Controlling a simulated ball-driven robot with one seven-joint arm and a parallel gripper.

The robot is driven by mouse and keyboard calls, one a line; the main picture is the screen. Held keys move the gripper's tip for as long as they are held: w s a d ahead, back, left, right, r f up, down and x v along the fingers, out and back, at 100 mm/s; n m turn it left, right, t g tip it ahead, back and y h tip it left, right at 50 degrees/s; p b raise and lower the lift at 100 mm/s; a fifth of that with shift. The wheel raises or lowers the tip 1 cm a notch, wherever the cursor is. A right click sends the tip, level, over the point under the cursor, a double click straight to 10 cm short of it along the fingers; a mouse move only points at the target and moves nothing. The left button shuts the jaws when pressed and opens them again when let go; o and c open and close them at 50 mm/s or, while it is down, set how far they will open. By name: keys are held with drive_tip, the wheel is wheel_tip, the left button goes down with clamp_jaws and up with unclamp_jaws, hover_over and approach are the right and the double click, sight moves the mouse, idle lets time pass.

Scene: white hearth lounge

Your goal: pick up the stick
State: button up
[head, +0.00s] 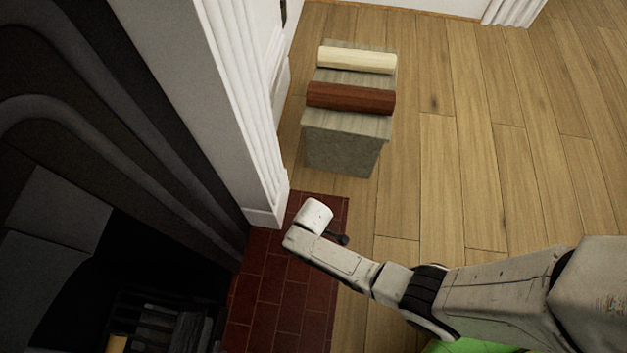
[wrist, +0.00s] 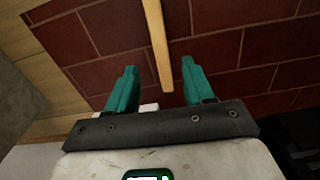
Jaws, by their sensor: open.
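In the wrist view a thin, pale wooden stick (wrist: 157,40) runs down from the top edge against dark red bricks. Its near end shows between the two teal fingers of my gripper (wrist: 158,64). The fingers are apart, with a gap on each side of the stick, and do not touch it. I cannot tell how far the stick is below the fingertips. In the head view my arm's end is over the brick hearth, its fingers are not clearly seen, and I cannot make out the stick there.
A grey block (head: 341,150) stands beyond the hearth (head: 273,285), with a red-brown roll (head: 350,97) and a cream roll (head: 357,59) on top. A white fireplace surround (head: 240,100) and a dark firebox (head: 90,270) are at left. Wooden floor (head: 480,150) is clear at right.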

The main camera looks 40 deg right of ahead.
drive_tip(key=shift+s+f+b, duration=0.15)
drive_tip(key=shift+f+b, duration=2.1)
drive_tip(key=shift+f, duration=0.85)
drive_tip(key=shift+c, duration=0.5)
clamp_jaws()
